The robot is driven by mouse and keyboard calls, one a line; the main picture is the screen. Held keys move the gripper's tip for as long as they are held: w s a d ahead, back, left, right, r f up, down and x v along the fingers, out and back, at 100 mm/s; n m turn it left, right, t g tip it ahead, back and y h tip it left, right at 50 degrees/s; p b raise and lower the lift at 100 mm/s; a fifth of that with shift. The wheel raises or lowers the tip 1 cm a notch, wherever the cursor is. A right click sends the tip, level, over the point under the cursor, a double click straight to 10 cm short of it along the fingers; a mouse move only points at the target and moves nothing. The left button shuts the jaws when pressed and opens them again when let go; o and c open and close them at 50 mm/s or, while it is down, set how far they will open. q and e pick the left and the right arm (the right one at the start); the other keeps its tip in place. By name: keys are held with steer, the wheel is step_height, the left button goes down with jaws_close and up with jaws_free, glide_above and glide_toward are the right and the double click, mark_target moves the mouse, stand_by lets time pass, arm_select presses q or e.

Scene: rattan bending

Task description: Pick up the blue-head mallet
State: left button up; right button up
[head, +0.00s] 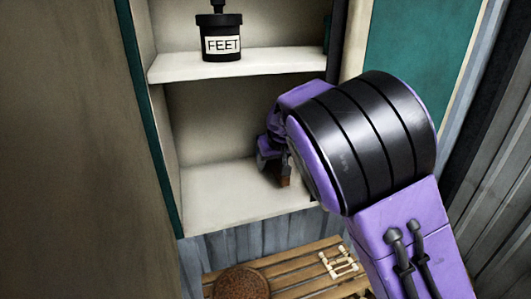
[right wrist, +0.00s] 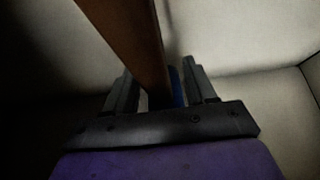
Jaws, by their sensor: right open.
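The mallet shows in the right wrist view as a brown wooden handle (right wrist: 138,40) that runs from the top edge down between the fingers. A strip of blue (right wrist: 177,86), likely its head, shows behind the handle. My right gripper (right wrist: 163,88) is open, with one finger on each side of the handle; I cannot tell whether either touches it. In the head view my right gripper (head: 268,150) is inside the lower shelf space, mostly hidden by my own arm. A small brown piece (head: 284,181), likely the handle, shows below it. My left gripper is not in view.
The cabinet's lower shelf (head: 215,195) is bare at the left. Below is a slatted wooden bench (head: 290,262) with a round brown object (head: 240,283) and a pale small frame (head: 338,264).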

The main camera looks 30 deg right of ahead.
steer(key=shift+w+d+f, duration=0.1)
steer(key=shift+f, duration=0.05)
steer(key=shift+s, duration=0.2)
steer(key=shift+c, duration=0.9)
jaws_close()
steer(key=shift+w, duration=0.1)
steer(key=shift+r, duration=0.2)
